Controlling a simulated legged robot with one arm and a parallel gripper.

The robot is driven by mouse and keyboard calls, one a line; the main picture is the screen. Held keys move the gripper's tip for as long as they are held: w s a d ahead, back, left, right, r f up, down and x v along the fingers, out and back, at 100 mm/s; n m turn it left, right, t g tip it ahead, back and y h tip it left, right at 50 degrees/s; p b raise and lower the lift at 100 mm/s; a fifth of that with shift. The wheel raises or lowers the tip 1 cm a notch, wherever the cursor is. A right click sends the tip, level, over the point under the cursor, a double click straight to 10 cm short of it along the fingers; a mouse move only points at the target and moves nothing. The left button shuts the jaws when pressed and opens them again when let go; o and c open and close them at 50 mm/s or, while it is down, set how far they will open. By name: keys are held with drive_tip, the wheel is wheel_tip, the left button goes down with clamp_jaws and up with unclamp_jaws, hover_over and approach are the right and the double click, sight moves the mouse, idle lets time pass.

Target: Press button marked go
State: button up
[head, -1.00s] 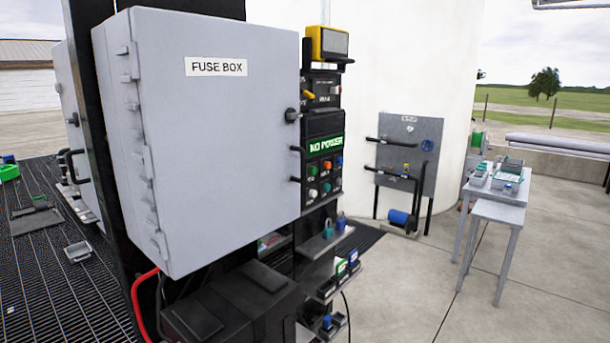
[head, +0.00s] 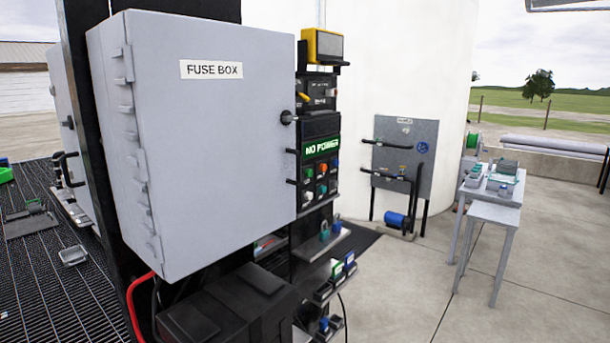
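A black control panel (head: 319,128) stands just right of the large grey fuse box in the head view. Its green display (head: 321,147) reads "NO POWER". Below the display are several small round buttons in green, orange, blue, red and white, such as a white one (head: 307,196) at the lower left. Their labels are too small to read, so I cannot tell which is marked go. The grey fuse box (head: 215,150) is closed, with a "FUSE BOX" label and a dark latch on its right edge. My gripper is not in view.
A yellow-framed device (head: 322,46) sits above the panel. Shelves with small items (head: 338,268) are below it. A grey panel with pipes (head: 404,160) and a blue motor stands behind. Grey tables (head: 487,213) stand at right. The concrete floor between (head: 395,285) is clear.

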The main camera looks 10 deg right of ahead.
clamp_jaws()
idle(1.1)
